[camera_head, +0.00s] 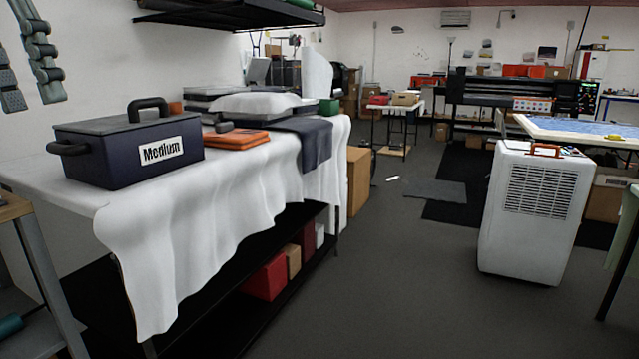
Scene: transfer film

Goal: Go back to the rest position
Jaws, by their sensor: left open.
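My left gripper (33,97) shows at the top left edge of the head view. Its two grey fingers point down and stand apart, with nothing between them. The rest of the gripper and its arm are cut off by the picture edge. It shows above and to the left of a dark blue box (95,160) with a grey lid and a "Medium" label, which sits on the white-draped table (190,225). My right gripper is out of view.
Folded orange cloths (236,138) and a dark cloth (314,145) lie on the table. A black shelf (230,14) hangs above. A white wheeled unit (525,225) stands at the right. The grey floor (390,270) between is open.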

